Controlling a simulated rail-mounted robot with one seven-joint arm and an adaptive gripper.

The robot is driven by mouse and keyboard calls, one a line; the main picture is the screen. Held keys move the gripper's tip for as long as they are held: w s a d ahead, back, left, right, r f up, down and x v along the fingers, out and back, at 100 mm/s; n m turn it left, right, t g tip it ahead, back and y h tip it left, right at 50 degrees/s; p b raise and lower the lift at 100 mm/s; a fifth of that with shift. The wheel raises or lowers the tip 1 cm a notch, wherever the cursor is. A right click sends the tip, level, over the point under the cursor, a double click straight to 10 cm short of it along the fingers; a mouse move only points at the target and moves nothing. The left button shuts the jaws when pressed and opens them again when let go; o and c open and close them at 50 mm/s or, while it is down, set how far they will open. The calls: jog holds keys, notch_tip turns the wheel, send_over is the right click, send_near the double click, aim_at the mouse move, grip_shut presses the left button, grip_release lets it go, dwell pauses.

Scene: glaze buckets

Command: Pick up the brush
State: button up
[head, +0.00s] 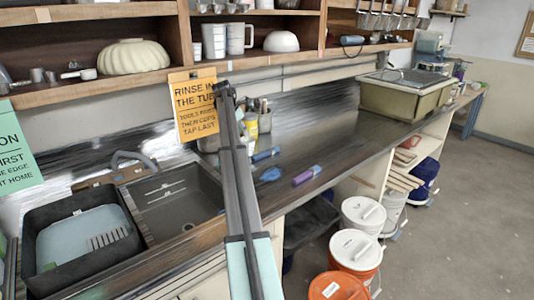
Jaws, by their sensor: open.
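I cannot clearly tell which thing is the brush. Several small items lie on the metal counter (345,150): a purple bar-shaped item with a bluish end (306,176), a rounded blue item (270,174) and a slim dark blue item (266,154). Jars with upright tools (264,118) stand behind them near the wall. My arm rises from the bottom middle. Its dark far end, my gripper (226,92), is small in front of the orange sign; it is open, with nothing visibly held. My arm hides part of the counter and some jars.
A sink (172,205) and a black tub (82,283) are at the left. A shelf (155,78) with bowls and mugs runs above the counter. A beige basin (405,94) stands at the far right. Lidded buckets (355,250) stand below the counter's front edge; open floor lies right.

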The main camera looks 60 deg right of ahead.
jog(key=p, duration=0.3)
send_over(255, 156)
jog(key=a, duration=0.3)
jog(key=f, duration=1)
jog(key=shift+w+d+f, duration=0.1)
jog(key=shift+w+f, duration=0.15)
jog(key=shift+w, duration=0.1)
jog(key=shift+p+x, duration=1.05)
jog(key=shift+x, duration=1.6)
jog(key=shift+s+d+r, duration=0.1)
grip_shut()
